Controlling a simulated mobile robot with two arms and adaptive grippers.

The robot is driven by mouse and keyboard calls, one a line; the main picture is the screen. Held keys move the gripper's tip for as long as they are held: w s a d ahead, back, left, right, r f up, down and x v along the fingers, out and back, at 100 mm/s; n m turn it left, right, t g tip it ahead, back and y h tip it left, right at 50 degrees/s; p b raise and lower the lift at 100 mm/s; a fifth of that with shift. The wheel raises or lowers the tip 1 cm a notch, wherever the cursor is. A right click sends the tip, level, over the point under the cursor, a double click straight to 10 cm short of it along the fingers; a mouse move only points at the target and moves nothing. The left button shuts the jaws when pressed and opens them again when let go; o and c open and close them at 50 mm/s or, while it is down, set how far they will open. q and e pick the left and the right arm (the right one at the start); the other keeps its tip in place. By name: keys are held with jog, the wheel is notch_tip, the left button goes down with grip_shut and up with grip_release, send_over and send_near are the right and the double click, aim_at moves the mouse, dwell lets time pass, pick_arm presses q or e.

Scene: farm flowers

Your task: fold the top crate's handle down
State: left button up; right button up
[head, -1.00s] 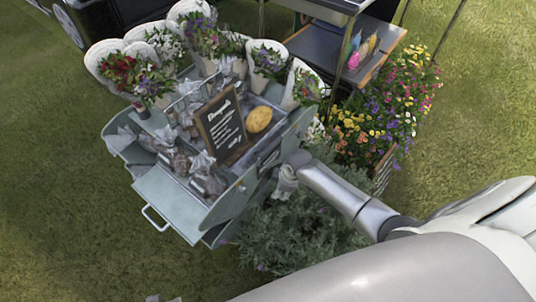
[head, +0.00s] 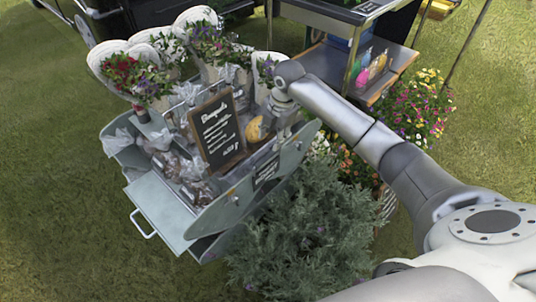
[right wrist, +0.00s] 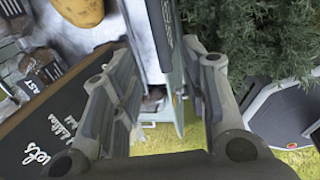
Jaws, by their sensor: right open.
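The grey-green crate stand (head: 163,203) is left of centre in the head view, with several wrapped bouquets and a chalkboard sign in it. A light loop handle (head: 143,224) sticks out from its lower left panel; I cannot tell whether this is the top crate's handle. My right gripper (head: 284,110) is at the crate's right rear side, beside the yellow round item. In the right wrist view, the right gripper (right wrist: 160,62) is open, with a pale crate wall (right wrist: 148,50) showing between its fingers; contact is unclear. My left gripper is not in view.
The chalkboard sign (head: 217,130) and yellow item (head: 257,128) are close to my right gripper. A leafy bush (head: 310,225) stands right of the crate, under my right arm. A cart (head: 345,70) is behind. Grass at left is open.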

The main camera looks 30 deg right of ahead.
aim_at(268, 155)
jog(key=f, duration=0.2)
jog(key=f+b, duration=0.1)
jog(key=f, duration=0.2)
jog(key=w+f+b, duration=0.1)
jog(key=f, duration=0.1)
jog(key=shift+w+a+f, duration=0.1)
jog(key=shift+a+f, duration=0.15)
jog(key=shift+a, duration=0.05)
jog(key=shift+w+f+b, duration=0.25)
jog(key=shift+f+b, duration=0.1)
jog(key=shift+f, duration=0.8)
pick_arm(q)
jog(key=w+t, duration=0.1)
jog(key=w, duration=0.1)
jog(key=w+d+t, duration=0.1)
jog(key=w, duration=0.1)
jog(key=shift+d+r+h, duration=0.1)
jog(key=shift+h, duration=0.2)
pick_arm(e)
grip_shut()
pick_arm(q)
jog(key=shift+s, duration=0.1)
